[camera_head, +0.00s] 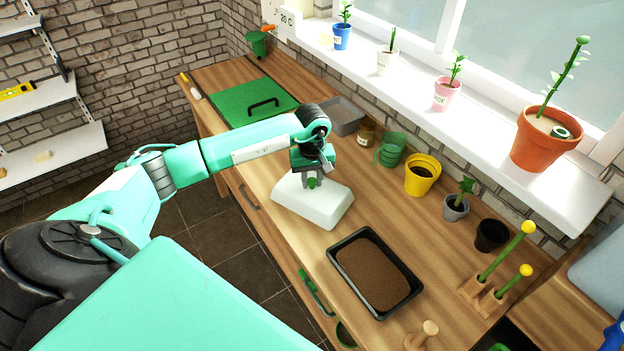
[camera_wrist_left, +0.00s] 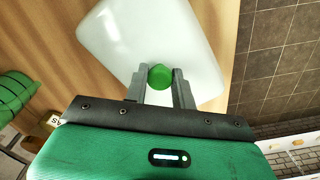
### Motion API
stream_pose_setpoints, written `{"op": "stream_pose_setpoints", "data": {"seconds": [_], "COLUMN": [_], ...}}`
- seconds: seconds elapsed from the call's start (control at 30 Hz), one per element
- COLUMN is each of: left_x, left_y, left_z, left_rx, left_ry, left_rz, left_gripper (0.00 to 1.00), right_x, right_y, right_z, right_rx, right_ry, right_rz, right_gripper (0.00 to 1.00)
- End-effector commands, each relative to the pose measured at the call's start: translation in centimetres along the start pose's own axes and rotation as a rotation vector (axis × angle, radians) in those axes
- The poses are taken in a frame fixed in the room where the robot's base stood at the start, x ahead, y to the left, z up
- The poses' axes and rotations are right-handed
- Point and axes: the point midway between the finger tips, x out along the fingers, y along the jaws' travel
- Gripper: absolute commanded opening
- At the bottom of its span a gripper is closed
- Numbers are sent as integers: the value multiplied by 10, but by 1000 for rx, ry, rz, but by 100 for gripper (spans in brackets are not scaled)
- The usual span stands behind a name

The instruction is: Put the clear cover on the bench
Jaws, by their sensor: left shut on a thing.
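The clear cover (camera_head: 308,205) looks like a whitish, see-through lid with rounded corners and a green knob on top. It is over the front part of the wooden bench (camera_head: 245,165), left of a black soil tray. My left gripper (camera_head: 312,182) is shut on the cover's green knob from above. In the left wrist view the two grey fingers (camera_wrist_left: 160,72) stand on either side of the knob, and the cover (camera_wrist_left: 135,35) spreads out below them. I cannot tell whether the cover's rim touches the bench. My right gripper is out of view.
The black soil tray (camera_head: 375,272) lies close to the cover's right. Behind are a grey tray (camera_head: 345,117), a jar (camera_head: 366,131), green pots (camera_head: 391,149), a yellow pot (camera_head: 421,176) and a small plant (camera_head: 456,204). A green board (camera_head: 250,102) lies at the far left.

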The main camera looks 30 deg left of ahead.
Motion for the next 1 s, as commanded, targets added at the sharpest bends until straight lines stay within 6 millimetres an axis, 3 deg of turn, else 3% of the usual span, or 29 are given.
{"op": "stream_pose_setpoints", "data": {"seconds": [0.13, 0.47, 0.5, 0.6, 1.0], "left_x": [13, 18, 18, 17, 12], "left_y": [0, 0, 0, 0, 0], "left_z": [0, 0, 0, 0, 0], "left_rx": [1, 1, 1, 1, 1], "left_ry": [0, 1, 1, 0, 0], "left_rz": [0, 1, 1, 1, 0], "left_gripper": [0, 0, 28, 47, 48], "right_x": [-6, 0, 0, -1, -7], "right_y": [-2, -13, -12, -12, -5], "right_z": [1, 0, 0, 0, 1], "right_rx": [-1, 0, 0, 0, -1], "right_ry": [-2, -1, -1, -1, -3], "right_rz": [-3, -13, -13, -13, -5], "right_gripper": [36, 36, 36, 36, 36]}}
